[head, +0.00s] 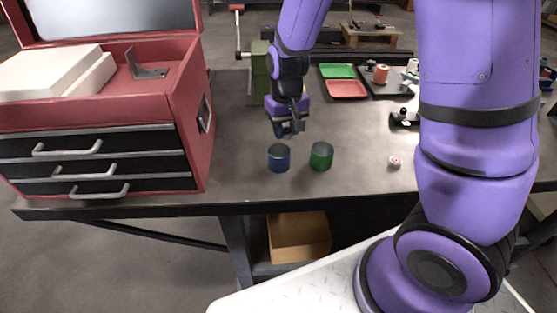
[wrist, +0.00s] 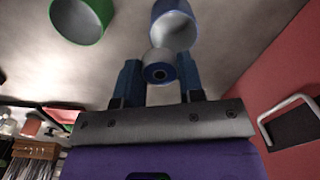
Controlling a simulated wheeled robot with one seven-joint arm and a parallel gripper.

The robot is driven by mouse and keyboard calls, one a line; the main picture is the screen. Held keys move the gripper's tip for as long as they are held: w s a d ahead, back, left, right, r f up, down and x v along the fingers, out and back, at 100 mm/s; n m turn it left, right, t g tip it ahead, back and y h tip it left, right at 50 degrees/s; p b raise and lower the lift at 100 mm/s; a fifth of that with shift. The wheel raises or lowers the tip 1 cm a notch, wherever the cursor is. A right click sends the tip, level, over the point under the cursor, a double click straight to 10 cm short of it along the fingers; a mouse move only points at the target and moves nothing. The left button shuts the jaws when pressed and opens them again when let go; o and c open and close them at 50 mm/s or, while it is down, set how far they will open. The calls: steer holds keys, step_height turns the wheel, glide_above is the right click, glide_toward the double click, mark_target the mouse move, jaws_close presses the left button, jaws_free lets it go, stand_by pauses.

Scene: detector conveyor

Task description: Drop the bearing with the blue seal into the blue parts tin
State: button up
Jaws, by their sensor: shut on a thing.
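The blue parts tin (head: 279,158) stands open on the grey table, left of the green tin (head: 321,156). My gripper (head: 285,130) is just above and behind the blue tin. In the wrist view my gripper (wrist: 160,75) is shut on the bearing with the blue seal (wrist: 157,66), a small grey ring with a blue face around a dark centre. The blue tin also shows in the wrist view (wrist: 175,30), just beyond the bearing. The bearing is too small to make out clearly in the head view.
The green tin is close beside the blue one. Another small bearing with a red centre (head: 394,162) lies to the right. A red tool chest (head: 190,120) stands at left. Green (head: 337,71) and red trays (head: 346,89) lie behind. The front table strip is clear.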

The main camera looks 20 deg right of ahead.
steer(key=o, duration=1)
steer(key=shift+r, duration=0.1)
steer(key=shift+r, duration=5.3)
